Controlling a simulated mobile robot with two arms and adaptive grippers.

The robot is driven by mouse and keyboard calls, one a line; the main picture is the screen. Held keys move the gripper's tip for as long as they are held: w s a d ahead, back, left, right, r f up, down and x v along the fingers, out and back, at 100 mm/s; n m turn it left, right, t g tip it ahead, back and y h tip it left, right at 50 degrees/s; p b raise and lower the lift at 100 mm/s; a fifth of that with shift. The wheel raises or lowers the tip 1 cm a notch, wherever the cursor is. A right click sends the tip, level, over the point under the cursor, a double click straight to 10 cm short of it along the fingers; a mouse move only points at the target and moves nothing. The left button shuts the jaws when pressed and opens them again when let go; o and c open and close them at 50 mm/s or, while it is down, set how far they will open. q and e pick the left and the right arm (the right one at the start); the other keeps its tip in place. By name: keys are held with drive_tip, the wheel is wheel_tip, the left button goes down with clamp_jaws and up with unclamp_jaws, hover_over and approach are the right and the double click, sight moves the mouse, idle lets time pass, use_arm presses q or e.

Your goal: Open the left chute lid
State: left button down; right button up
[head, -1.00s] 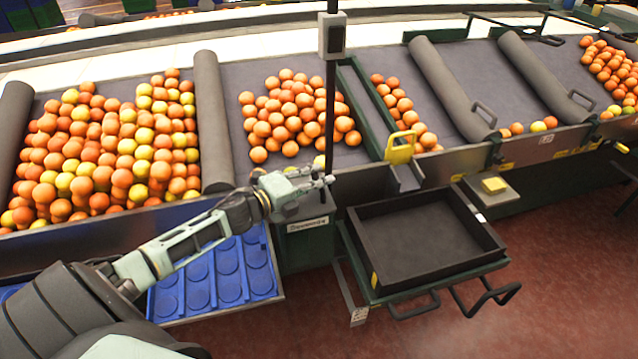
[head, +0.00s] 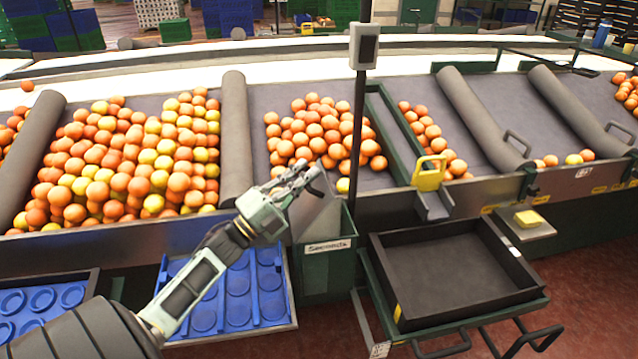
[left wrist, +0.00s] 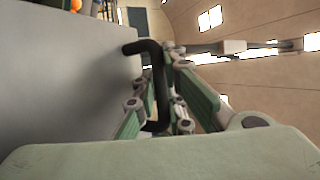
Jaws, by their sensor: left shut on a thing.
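The left chute lid is a flat grey panel (head: 318,217) that stands raised and tilted above the green chute box labelled "Seconds" (head: 328,270). In the left wrist view the grey panel (left wrist: 65,85) fills the left side. Its black bar handle (left wrist: 157,75) passes between my fingers. My left gripper (head: 314,180) is shut on this handle, at the upper edge of the panel; it also shows in the left wrist view (left wrist: 157,100). The handle is mostly hidden by the fingers in the head view. My right gripper is not in view.
Oranges lie on the sloped belt (head: 390,183) behind the lid. A black post with a grey box (head: 364,47) rises close behind my gripper. A yellow-handled gate (head: 430,176) and an empty black tray (head: 450,275) are to the right. Blue trays (head: 235,290) lie below my arm.

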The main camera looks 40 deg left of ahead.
use_arm(q)
drive_tip(key=s+a, duration=0.4)
drive_tip(key=shift+s+r, duration=0.2)
drive_tip(key=shift+s, duration=0.2)
idle(0.4)
drive_tip(key=c, duration=1.8)
unclamp_jaws()
drive_tip(key=shift+a, duration=0.1)
drive_tip(key=v, duration=1.2)
